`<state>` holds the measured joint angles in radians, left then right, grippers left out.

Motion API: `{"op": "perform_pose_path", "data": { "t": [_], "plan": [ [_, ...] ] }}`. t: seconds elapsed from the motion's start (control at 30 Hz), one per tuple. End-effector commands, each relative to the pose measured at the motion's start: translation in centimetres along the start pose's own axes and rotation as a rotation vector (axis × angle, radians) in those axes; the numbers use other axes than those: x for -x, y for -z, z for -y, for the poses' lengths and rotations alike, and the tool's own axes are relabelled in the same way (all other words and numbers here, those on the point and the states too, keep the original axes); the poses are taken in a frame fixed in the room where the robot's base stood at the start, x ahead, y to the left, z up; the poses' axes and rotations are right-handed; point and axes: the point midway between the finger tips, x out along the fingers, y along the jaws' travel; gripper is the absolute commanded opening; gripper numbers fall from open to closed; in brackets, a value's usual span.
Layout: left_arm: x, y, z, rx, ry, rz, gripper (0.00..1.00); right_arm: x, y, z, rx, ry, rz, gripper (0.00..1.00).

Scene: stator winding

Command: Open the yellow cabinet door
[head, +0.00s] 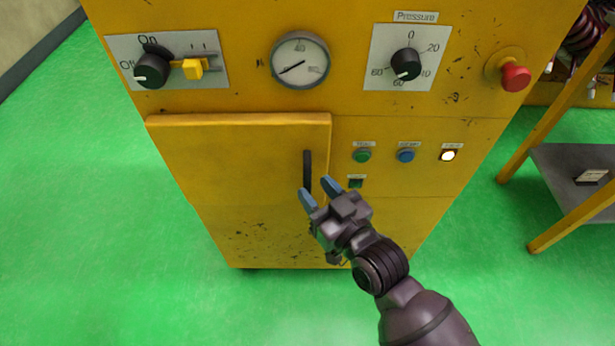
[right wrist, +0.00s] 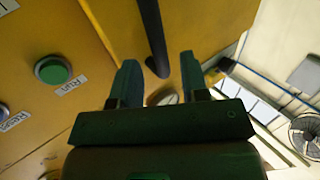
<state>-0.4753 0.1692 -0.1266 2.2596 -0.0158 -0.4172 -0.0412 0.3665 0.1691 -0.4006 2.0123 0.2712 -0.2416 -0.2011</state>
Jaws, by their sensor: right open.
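The yellow cabinet (head: 220,235) stands in front of me. Its door (head: 230,160) sits on the left half of the front, with its top edge standing slightly proud; I cannot tell if it is latched. A dark vertical handle (head: 307,170) is near the door's right edge. My right gripper (head: 319,191) is open and empty, its two blue-grey fingers at the lower end of the handle. In the right wrist view the handle (right wrist: 152,35) shows beyond and between the open fingertips (right wrist: 160,65), apparently not gripped. My left gripper is not in view.
The panel holds a black switch (head: 152,68), a gauge (head: 299,60), a pressure knob (head: 405,64) and a red button (head: 515,77). Green (head: 362,155) and blue (head: 406,155) buttons are right of the door. A shelf rack (head: 570,165) stands right; green floor is clear at left.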

Motion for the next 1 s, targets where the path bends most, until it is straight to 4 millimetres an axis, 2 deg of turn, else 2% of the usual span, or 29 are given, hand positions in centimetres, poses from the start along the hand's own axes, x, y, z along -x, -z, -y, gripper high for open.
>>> {"op": "perform_pose_path", "data": {
  "t": [0.1,0.3,0.67,0.77,0.93,1.0],
  "plan": [
    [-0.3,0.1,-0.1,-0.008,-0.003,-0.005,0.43,-1.7,-0.2,0.0,-0.004,0.0,0.003,0.41],
    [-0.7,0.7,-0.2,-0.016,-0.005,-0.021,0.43,-3.3,-0.1,0.0,-0.001,-0.001,0.001,0.41],
    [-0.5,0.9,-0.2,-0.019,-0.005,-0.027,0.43,-3.6,0.0,0.0,0.0,0.0,0.001,0.41],
    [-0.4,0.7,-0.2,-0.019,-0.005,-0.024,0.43,-3.6,0.0,0.0,0.0,0.0,0.001,0.29],
    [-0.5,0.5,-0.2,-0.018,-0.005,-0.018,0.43,-3.6,0.0,0.0,0.0,0.0,0.001,0.03],
    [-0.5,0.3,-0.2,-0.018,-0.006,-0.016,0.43,-3.6,0.0,0.0,0.0,0.0,0.001,0.0]
  ]
}}
